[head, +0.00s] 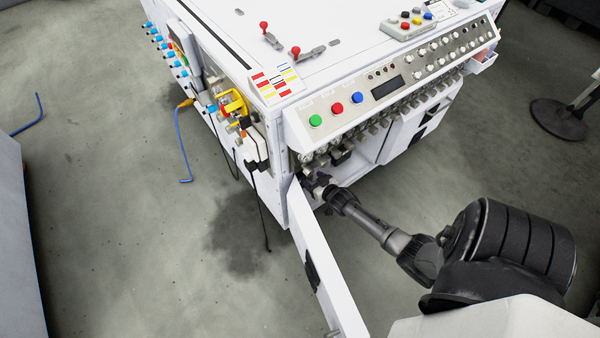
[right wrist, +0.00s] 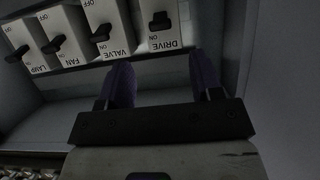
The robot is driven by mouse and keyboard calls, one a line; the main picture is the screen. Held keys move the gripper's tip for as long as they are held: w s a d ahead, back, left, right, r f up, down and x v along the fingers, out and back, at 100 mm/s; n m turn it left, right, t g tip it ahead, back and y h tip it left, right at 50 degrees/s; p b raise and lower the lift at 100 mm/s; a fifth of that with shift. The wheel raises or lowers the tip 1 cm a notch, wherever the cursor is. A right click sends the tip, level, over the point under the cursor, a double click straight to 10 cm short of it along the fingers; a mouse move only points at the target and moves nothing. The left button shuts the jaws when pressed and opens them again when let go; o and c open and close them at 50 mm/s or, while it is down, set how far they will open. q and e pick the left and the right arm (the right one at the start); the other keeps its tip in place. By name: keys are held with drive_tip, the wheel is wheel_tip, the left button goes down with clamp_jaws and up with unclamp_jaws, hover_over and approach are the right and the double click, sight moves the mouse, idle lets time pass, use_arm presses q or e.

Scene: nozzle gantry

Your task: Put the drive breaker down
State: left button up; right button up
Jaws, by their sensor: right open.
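In the right wrist view, the drive breaker (right wrist: 160,20) is a dark lever on a white block, at the top just right of centre. Its label is upside down, with ON beside the label; I cannot tell for sure which way the lever is set. My right gripper (right wrist: 163,82) is open and empty, its two dark purple fingers apart below the DRIVE block, not visibly touching the lever. In the head view, my right gripper (head: 318,184) reaches into the cabinet's front opening, partly in shadow. The breaker is hidden there. My left gripper is out of view.
In the right wrist view, the valve breaker (right wrist: 101,33), fan breaker (right wrist: 54,44) and lamp breaker (right wrist: 17,53) stand left of the drive breaker. In the head view, an open white door (head: 318,265) is beside my right arm, under the white cabinet's control panel (head: 385,88).

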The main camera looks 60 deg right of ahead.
drive_tip(key=b+x, duration=0.5)
drive_tip(key=x, duration=0.4)
drive_tip(key=shift+w+d+r, duration=0.1)
drive_tip(key=shift+w+d, duration=0.05)
drive_tip(key=shift+w, duration=0.15)
drive_tip(key=shift+s, duration=0.1)
drive_tip(key=shift+c, duration=0.4)
